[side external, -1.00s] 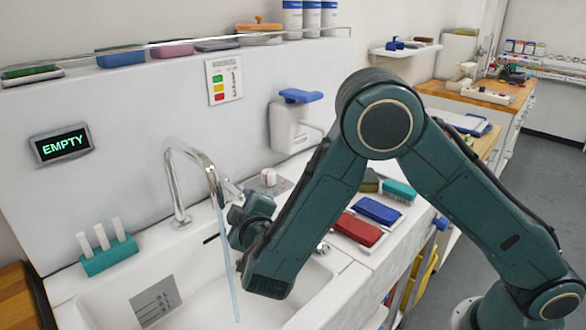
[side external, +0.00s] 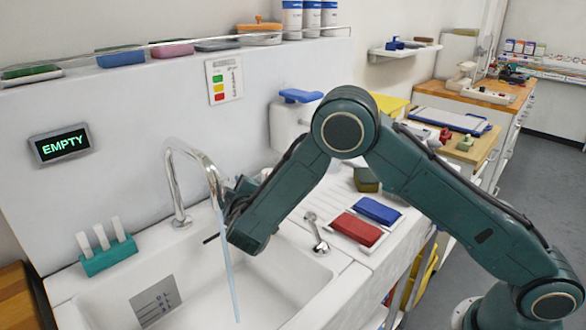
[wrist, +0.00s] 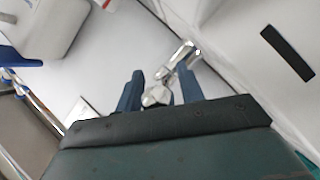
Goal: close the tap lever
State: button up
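A curved chrome tap (side external: 172,190) stands at the back of the white sink (side external: 345,262), and a thin stream of water (side external: 229,262) falls from its spout. In the wrist view a chrome lever (wrist: 180,55) with a small red mark near its end rises from a rounded chrome base (wrist: 155,97). My gripper (wrist: 160,88) is open, its two dark blue fingers on either side of that base; whether they touch it I cannot tell. In the side view my gripper (side external: 234,190) is just right of the spout, its fingertips and the lever mostly hidden.
A separate chrome fitting (side external: 316,234) is on the deck right of the sink, near a red block (side external: 357,229) and a blue block (side external: 378,210). A white dispenser (side external: 285,125) hangs on the wall. A teal brush holder (side external: 108,257) stands left; the basin is open.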

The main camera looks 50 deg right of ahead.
grip_shut()
jog(key=shift+a, duration=0.1)
jog(key=shift+a+m+g+h, duration=0.2)
jog(key=shift+m+g+h, duration=0.2)
jog(key=shift+m+h, duration=0.3)
grip_release()
